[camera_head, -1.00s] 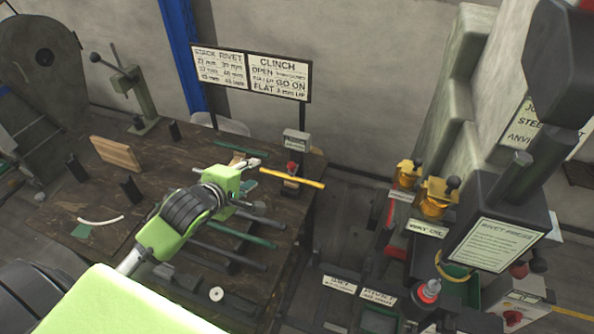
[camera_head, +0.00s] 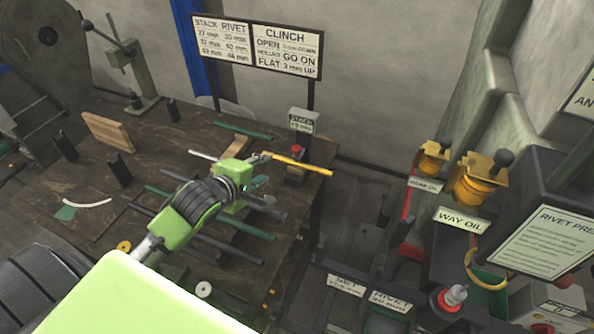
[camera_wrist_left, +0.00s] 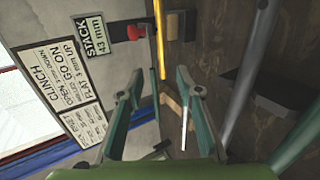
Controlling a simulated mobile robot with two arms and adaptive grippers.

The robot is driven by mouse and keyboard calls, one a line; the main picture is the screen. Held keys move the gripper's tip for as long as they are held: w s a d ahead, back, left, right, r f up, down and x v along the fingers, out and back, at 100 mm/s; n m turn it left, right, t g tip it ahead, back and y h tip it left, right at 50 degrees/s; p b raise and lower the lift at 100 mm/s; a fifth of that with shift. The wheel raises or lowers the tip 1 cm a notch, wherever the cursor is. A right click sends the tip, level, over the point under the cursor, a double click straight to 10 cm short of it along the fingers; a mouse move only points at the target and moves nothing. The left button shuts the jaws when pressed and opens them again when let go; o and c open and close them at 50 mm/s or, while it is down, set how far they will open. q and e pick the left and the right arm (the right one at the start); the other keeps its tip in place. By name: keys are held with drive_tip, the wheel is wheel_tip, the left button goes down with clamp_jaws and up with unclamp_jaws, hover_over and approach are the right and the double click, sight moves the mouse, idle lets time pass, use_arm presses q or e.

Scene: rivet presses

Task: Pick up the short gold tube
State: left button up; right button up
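A thin gold tube (camera_head: 303,165) shows beyond the fingertips of my left gripper (camera_head: 262,158) in the head view, in front of the small stack post. In the left wrist view the gold tube (camera_wrist_left: 160,45) runs from the top edge down to between the two fingertips (camera_wrist_left: 160,75). The fingers are spread, with gaps on both sides of the tube, so it is not gripped. Whether its near end lies inside the finger gap or below it, I cannot tell. My right gripper is not in view.
Several dark and green tubes (camera_head: 245,228) lie on the wooden bench (camera_head: 95,185) around my left arm. A stack post with a red button (camera_head: 296,150) stands near the gold tube. A wooden block (camera_head: 108,131) is at the left. Yellow oil cups (camera_head: 478,183) are to the right.

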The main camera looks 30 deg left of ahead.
sight(281, 160)
use_arm(q)
drive_tip(key=x, duration=0.7)
drive_tip(key=shift+w+f+p, duration=0.15)
drive_tip(key=shift+w+p, duration=0.1)
drive_tip(key=shift+p, duration=0.05)
drive_tip(key=shift+f+p+x, duration=0.2)
drive_tip(key=shift+p+x, duration=0.2)
drive_tip(key=shift+x, duration=2.7)
drive_tip(key=shift+s, duration=0.15)
clamp_jaws()
